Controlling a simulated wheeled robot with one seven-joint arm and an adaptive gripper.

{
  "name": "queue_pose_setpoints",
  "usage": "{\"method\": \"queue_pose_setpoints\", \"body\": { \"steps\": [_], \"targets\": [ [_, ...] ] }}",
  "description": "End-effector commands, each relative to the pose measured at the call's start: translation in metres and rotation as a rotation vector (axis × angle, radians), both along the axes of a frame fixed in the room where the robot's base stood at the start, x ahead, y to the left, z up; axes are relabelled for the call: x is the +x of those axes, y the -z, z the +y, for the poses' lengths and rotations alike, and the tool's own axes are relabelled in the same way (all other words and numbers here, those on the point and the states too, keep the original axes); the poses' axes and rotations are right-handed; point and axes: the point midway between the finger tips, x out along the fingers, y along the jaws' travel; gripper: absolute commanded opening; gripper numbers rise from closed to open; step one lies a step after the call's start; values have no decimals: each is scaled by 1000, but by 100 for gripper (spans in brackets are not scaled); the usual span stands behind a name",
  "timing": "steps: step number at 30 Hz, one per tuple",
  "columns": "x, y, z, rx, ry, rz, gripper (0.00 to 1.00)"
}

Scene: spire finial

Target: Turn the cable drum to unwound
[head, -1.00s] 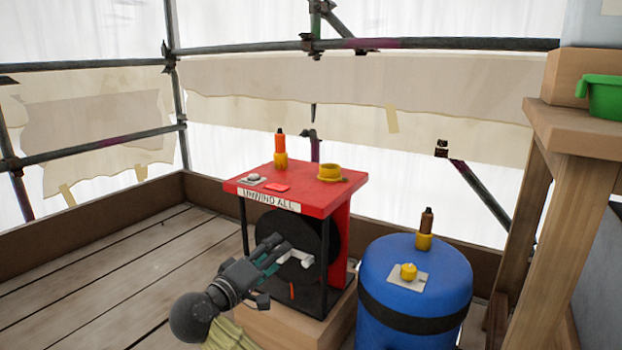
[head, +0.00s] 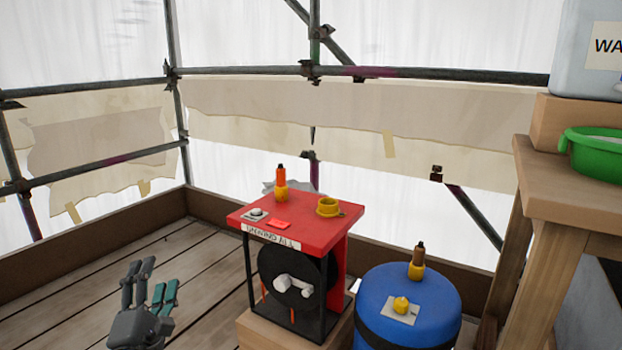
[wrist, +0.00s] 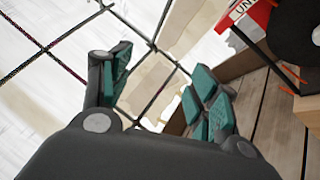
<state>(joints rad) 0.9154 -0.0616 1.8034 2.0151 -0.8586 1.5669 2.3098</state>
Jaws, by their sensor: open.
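The cable drum (head: 283,262) is a black disc with a white crank handle (head: 294,285), set in a black frame under a red top (head: 300,211). A white label (head: 271,239) on the front edge of the top reads roughly "UNWIND ALL". In the wrist view the drum's dark edge (wrist: 295,30) shows at the top right. My gripper (head: 154,275) is open and empty, left of the drum and apart from it, fingers pointing up. In the wrist view its teal-padded fingers (wrist: 160,95) are spread with nothing between them.
A blue barrel (head: 408,293) stands right of the drum, with a yellow knob and a brown-topped bottle on it. An orange-topped tool, a yellow cup and small items sit on the red top. A wooden table (head: 560,195) with a green bowl stands right. Floor planks at left are clear.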

Motion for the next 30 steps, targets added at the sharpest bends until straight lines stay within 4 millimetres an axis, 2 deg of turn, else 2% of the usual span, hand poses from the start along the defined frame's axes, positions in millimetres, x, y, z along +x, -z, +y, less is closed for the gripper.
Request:
{"method": "queue_pose_setpoints", "body": {
  "steps": [1, 5, 9, 15, 19, 23, 26, 30],
  "targets": [
    [-17, -18, 16, -84, -42, -29, 61],
    [-59, -23, 51, -311, -144, -106, 61],
    [-104, -19, 79, -554, -244, -203, 61],
    [-164, 2, 100, -896, -373, -365, 61],
    [-198, 23, 100, -1112, -454, -479, 61],
    [-229, 47, 89, -1322, -532, -603, 61],
    [-249, 67, 74, -1478, -594, -703, 61],
    [-270, 94, 42, -1687, -681, -846, 61]
  ]
}}
